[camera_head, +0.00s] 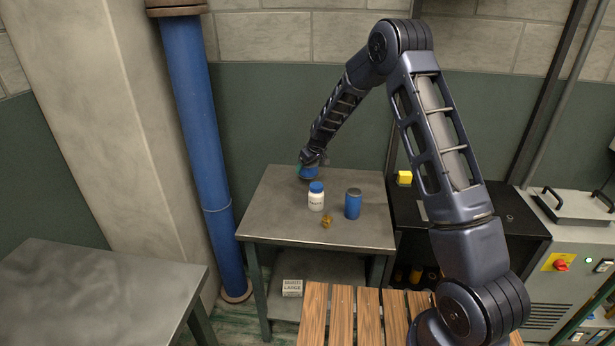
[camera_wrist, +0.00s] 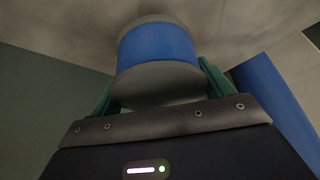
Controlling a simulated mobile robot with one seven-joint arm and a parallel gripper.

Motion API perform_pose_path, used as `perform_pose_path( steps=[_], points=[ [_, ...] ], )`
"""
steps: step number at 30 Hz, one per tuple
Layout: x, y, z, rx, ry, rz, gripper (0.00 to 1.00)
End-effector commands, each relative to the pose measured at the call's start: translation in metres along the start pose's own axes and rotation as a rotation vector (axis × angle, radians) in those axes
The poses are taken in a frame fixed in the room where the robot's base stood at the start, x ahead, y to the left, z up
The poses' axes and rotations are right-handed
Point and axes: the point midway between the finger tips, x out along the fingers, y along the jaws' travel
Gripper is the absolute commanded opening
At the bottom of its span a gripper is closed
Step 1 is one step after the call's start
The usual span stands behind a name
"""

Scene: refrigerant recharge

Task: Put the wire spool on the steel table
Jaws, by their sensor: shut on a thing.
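My gripper (camera_head: 308,167) is over the far left part of a grey metal table (camera_head: 275,215). In the wrist view its two green fingers (camera_wrist: 158,85) are shut on the wire spool (camera_wrist: 158,46), which has a blue winding between grey end discs. In the head view the spool (camera_head: 308,174) shows as a small blue patch below the gripper, partly hidden by it. I cannot tell whether the spool touches the tabletop. A second grey metal table (camera_head: 95,285) stands at the lower left with a bare top.
On the first table stand a white bottle with a blue cap (camera_head: 316,198), a blue can (camera_head: 353,204) and a small brass fitting (camera_head: 327,222). A blue pipe (camera_head: 195,110) rises at its left. A yellow block (camera_head: 404,178) sits on the dark unit at right.

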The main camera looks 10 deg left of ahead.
Motion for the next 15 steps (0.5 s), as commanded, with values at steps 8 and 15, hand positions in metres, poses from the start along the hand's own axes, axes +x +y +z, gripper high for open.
perform_pose_path(
  steps=[8,15],
  points=[
    [0.014,0.000,0.006,-0.001,0.001,0.000,0.40],
    [0.042,0.000,0.018,0.000,0.000,0.000,0.40]
  ],
)
